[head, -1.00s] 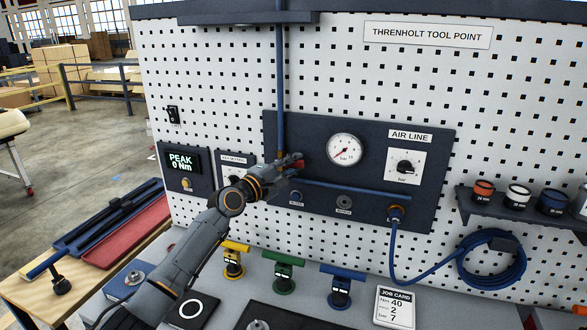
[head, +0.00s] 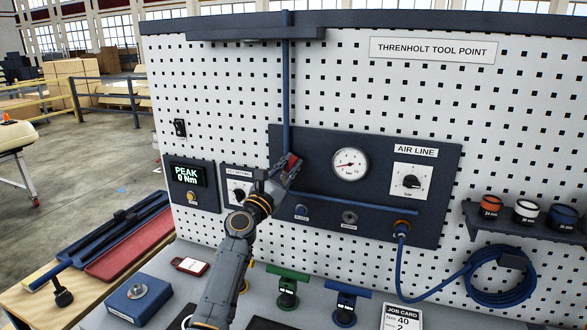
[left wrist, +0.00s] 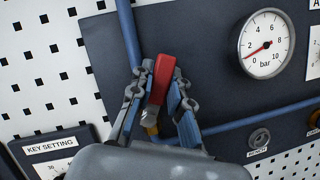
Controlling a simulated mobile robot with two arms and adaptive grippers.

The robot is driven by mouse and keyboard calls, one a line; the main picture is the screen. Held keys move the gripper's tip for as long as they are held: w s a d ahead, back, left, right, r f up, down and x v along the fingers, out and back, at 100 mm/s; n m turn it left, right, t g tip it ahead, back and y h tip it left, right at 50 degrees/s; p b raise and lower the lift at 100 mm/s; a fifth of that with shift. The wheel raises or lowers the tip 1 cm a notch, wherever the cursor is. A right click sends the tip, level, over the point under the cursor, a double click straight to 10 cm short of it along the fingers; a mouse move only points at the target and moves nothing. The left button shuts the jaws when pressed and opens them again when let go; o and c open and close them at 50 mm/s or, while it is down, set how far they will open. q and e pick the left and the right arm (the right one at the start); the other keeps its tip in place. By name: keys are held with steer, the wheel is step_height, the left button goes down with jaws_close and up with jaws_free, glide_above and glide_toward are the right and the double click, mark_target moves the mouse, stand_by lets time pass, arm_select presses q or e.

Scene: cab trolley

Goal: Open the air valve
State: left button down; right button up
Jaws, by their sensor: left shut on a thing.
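The air valve has a red lever handle (left wrist: 161,80), also visible in the head view (head: 293,161), on the dark air-line panel (head: 434,226) where the blue pipe comes down. The lever stands steeply, slightly tilted, in the left wrist view. My left gripper (left wrist: 160,85) is shut on it, with a finger on each side; the head view shows the same gripper (head: 282,172) at the panel's left edge. Brass (left wrist: 152,130) shows below the lever; the rest of the valve body is hidden. The gauge (left wrist: 266,44) needle sits between 0 and 2. My right gripper is not in view.
A regulator knob (head: 411,181) is right of the gauge. A blue pipe (head: 350,202) runs across the panel below. A key setting dial (head: 239,194) and peak display (head: 188,175) are to the left. Coloured tools and a job card (head: 400,318) stand on the bench.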

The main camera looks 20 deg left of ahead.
arm_select(q)
steer(key=n+y, duration=0.1)
steer(key=n, duration=0.1)
steer(key=n+y, duration=0.1)
steer(key=n, duration=0.1)
steer(key=shift+a+r+t+p, duration=0.15)
steer(key=shift+a+t+p, duration=0.15)
steer(key=shift+a+t, duration=0.1)
steer(key=shift+a+n+y+p, duration=0.25)
steer(key=shift+n+y, duration=0.3)
steer(key=shift+n, duration=0.45)
steer(key=shift+a+n+y+p, duration=0.1)
steer(key=shift+a+n+y, duration=0.2)
steer(key=shift+n+y, duration=0.5)
steer(key=shift+n+h, duration=0.25)
steer(key=shift+n, duration=0.15)
steer(key=c, duration=1.2)
jaws_free()
steer(key=shift+a, duration=0.1)
steer(key=v, duration=1.2)
steer(key=shift+w, duration=0.1)
